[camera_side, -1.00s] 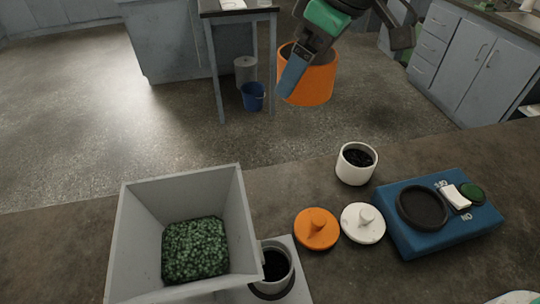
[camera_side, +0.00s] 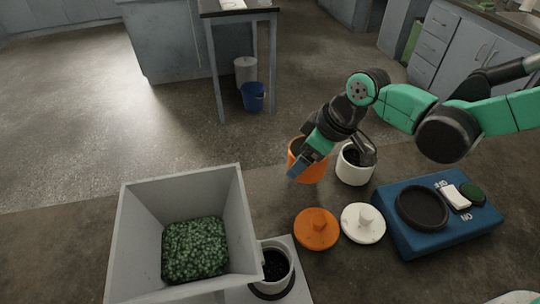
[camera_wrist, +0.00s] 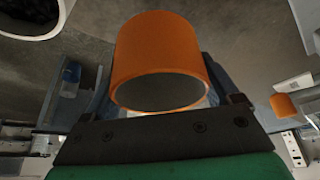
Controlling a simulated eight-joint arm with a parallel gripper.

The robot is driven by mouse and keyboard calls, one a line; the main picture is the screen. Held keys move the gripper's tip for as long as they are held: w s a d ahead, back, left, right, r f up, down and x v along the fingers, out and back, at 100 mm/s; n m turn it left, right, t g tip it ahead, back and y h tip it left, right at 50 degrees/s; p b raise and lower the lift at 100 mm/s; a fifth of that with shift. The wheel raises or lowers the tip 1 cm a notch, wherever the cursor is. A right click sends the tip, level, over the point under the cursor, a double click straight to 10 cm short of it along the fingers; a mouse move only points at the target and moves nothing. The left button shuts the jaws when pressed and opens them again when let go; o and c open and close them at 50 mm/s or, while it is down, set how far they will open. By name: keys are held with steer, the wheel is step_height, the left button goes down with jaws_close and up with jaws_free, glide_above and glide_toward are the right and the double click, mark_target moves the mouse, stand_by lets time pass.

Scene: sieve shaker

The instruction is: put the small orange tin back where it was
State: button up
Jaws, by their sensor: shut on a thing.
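The small orange tin (camera_side: 309,170) is held in my gripper (camera_side: 303,166), just left of the white tin (camera_side: 354,164) at the far side of the bench. In the wrist view the orange tin (camera_wrist: 160,62) sits between the blue fingers of my gripper (camera_wrist: 155,85). One finger covers part of the tin in the side view. I cannot tell whether its base touches the bench. The orange lid (camera_side: 316,230) with a knob lies on the bench in front of the tin, apart from it.
A white lid (camera_side: 363,223) lies beside the orange lid. The blue shaker (camera_side: 437,222) with a black round plate is at right. A grey square bin (camera_side: 135,228) of green grains and a grey cup (camera_side: 277,262) with dark contents stand at left. The bench's far edge is close behind the tins.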

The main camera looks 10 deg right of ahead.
steer(key=shift+f, duration=1.8)
steer(key=shift+f, duration=0.1)
steer(key=o, duration=1.1)
steer(key=shift+o, duration=0.2)
steer(key=v, duration=1.2)
steer(key=s+d+r+m+t+h, duration=0.1)
steer(key=s+d+m+t, duration=0.1)
steer(key=d, duration=0.6)
steer(key=s+d+m+t+h, duration=0.2)
steer(key=s+d+m, duration=0.1)
steer(key=d+m, duration=0.4)
steer(key=shift+s+d+r, duration=0.4)
steer(key=shift+d, duration=0.15)
